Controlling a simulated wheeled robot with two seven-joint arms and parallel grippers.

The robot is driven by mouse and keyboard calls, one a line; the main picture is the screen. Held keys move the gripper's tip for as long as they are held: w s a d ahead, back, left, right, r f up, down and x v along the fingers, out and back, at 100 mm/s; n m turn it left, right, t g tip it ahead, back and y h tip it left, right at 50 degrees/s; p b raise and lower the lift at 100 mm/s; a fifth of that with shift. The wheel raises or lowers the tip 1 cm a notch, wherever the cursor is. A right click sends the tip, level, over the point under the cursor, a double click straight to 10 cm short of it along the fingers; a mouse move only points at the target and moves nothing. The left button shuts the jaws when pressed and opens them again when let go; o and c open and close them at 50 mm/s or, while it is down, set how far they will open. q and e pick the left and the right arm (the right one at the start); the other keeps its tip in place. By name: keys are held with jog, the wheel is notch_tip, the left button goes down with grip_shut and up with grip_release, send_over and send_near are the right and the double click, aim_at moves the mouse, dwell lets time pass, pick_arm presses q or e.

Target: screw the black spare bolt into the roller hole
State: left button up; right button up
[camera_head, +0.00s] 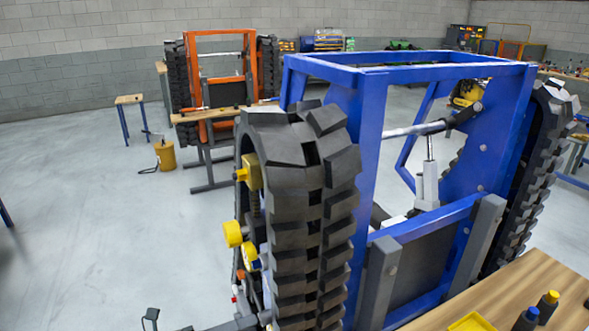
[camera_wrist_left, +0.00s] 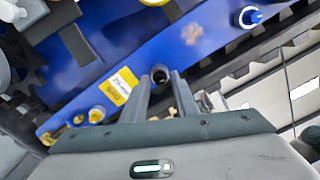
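My left gripper (camera_wrist_left: 161,76) reaches up from the bottom of the left wrist view. Its two grey fingers stand apart at the blue side beam (camera_wrist_left: 88,75) of the carrier. A dark round opening or black bolt head (camera_wrist_left: 160,74) with a grey rim shows between the fingertips; I cannot tell which it is, or whether the fingers touch it. No separate black bolt can be made out. In the head view the black rubber track (camera_head: 305,190) hides most of the roller side, and the left gripper is hard to make out low at the left. My right gripper is not in view.
The blue carrier frame (camera_head: 345,115) fills the middle. A wooden bench (camera_head: 520,285) with small bottles and a yellow tray (camera_head: 472,322) stands at bottom right. The floor at left is mostly clear.

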pick_arm(q)
jog(key=n+p, duration=0.2)
jog(key=n, duration=0.1)
jog(key=shift+n, duration=0.3)
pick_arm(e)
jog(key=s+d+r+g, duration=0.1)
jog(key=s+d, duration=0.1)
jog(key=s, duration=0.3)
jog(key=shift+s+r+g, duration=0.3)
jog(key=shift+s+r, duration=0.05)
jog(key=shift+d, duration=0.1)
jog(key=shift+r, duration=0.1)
pick_arm(q)
jog(key=n+p, duration=0.7)
jog(key=n, duration=0.2)
jog(key=shift+n, duration=0.4)
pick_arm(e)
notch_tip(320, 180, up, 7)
